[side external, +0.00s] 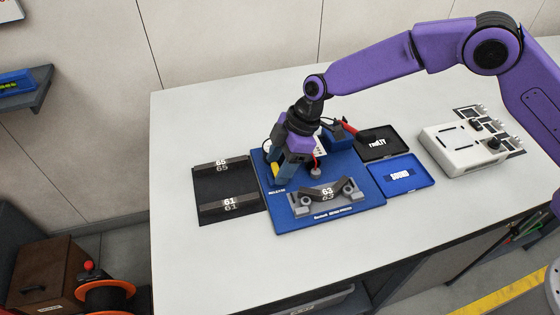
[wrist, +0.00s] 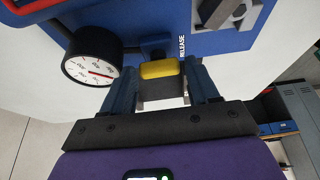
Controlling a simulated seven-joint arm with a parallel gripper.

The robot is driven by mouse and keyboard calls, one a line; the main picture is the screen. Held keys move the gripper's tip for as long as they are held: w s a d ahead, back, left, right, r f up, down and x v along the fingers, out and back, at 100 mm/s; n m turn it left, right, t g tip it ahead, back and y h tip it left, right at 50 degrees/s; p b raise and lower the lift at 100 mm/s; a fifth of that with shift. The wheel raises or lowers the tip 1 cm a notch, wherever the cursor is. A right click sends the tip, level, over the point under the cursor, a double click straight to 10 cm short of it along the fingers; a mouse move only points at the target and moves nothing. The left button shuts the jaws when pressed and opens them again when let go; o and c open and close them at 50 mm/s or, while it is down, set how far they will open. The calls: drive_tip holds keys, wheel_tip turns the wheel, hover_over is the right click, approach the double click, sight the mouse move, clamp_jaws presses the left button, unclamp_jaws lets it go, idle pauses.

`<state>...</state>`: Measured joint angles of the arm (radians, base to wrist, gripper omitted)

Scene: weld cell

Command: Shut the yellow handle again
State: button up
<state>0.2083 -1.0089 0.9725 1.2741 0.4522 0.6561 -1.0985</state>
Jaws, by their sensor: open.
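The yellow handle (wrist: 159,69) shows in the wrist view between my gripper's two blue fingers, beside the printed word RELEASE. In the side view a bit of the yellow handle (side external: 275,172) shows at the left of my gripper (side external: 288,178), which hides part of it. My gripper (wrist: 160,85) is open, with one finger on each side of the handle. I cannot tell whether either finger touches it. The handle is at the left part of the blue fixture plate (side external: 350,203).
A round gauge (wrist: 92,57) stands close beside the left finger in the wrist view. A part marked 63 (side external: 325,198) sits at the plate's front. A black tray (side external: 378,143), a blue tray (side external: 402,176) and a white box (side external: 455,150) lie right. The table's front is clear.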

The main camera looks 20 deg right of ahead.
drive_tip(key=c, duration=0.8)
drive_tip(key=shift+m, duration=0.4)
drive_tip(key=m, duration=0.1)
drive_tip(key=m+t, duration=0.1)
drive_tip(key=m, duration=0.1)
drive_tip(key=shift+s+m+t, duration=0.25)
drive_tip(key=shift+m+t, duration=0.05)
drive_tip(key=shift+m, duration=0.1)
drive_tip(key=m+t+h, duration=0.1)
drive_tip(key=m, duration=0.3)
drive_tip(key=shift+s+a, duration=0.1)
drive_tip(key=shift+s, duration=0.05)
drive_tip(key=m+h, duration=0.1)
drive_tip(key=m, duration=0.1)
drive_tip(key=m+t, duration=0.1)
drive_tip(key=m, duration=0.2)
drive_tip(key=shift+a+t+h, duration=0.15)
drive_tip(key=shift+t+h, duration=0.15)
drive_tip(key=shift+h, duration=0.1)
drive_tip(key=shift+s+a+m+h, duration=0.1)
drive_tip(key=shift+m+h, duration=0.3)
drive_tip(key=shift+m, duration=0.65)
drive_tip(key=shift+a+m+h, duration=0.1)
drive_tip(key=shift+m+h, duration=0.3)
drive_tip(key=shift+m, duration=0.65)
